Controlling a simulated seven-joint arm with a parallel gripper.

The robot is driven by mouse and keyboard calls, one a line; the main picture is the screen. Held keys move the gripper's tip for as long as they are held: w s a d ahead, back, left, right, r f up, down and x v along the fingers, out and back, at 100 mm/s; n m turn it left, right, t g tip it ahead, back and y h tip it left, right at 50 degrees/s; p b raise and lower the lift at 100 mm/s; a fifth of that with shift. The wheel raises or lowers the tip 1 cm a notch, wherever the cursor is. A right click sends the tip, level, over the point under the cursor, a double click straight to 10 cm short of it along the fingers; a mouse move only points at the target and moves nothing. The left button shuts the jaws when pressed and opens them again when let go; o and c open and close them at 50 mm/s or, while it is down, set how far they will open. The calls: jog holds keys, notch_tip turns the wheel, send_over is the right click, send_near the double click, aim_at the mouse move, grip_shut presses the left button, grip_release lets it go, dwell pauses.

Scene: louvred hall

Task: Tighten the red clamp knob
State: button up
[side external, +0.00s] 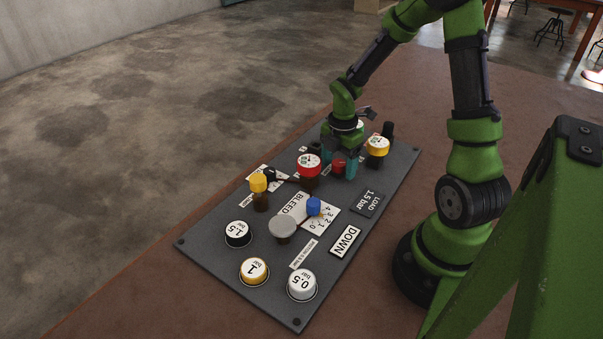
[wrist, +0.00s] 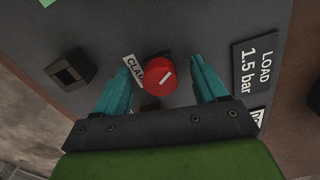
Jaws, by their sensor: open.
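The red clamp knob (wrist: 160,74) shows in the wrist view as a round red cap with a white pointer line, beside a partly hidden label (wrist: 132,70) reading "CLAM". My gripper (wrist: 164,80) is open, with one teal finger on each side of the knob and a gap on both sides. In the side view the red clamp knob (side external: 339,166) sits on the grey panel (side external: 215,273) between the teal fingers of my gripper (side external: 339,164), which points down at it. Whether the fingertips reach down to knob height is hard to tell.
A yellow knob (side external: 258,183), a grey knob (side external: 283,226) and a blue knob (side external: 313,206) stand nearer the camera. A dark square block (wrist: 70,70) is left of the clamp knob.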

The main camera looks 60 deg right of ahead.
jog(key=n, duration=0.3)
jog(key=shift+n, duration=0.3)
jog(key=shift+f, duration=0.3)
grip_shut()
dwell(1.2)
jog(key=m, duration=0.6)
jog(key=shift+m, duration=0.4)
